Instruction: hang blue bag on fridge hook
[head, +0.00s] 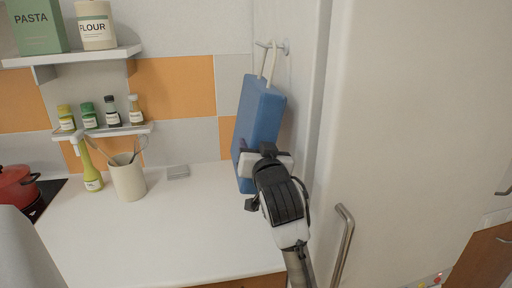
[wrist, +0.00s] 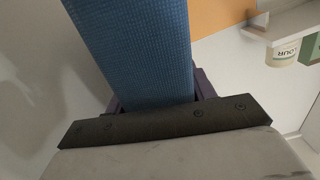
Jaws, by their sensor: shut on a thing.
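The blue bag (head: 259,115) hangs upright, slightly tilted, beside the fridge's side wall. Its pale handle straps (head: 266,63) rise to the metal hook (head: 283,48) on that wall. The straps overlap the hook in the head view; I cannot tell whether they loop over it or are just in front. My gripper (head: 258,158) is shut on the lower part of the bag. In the wrist view the blue woven bag (wrist: 135,45) fills the space between the fingers (wrist: 155,103).
The fridge (head: 410,120) with a long metal handle (head: 342,240) stands on the right. A white counter (head: 180,225) holds a utensil cup (head: 128,178) and a yellow-green bottle (head: 90,165). Shelves with spice jars (head: 112,110) and a flour canister (head: 95,25) are left of the bag.

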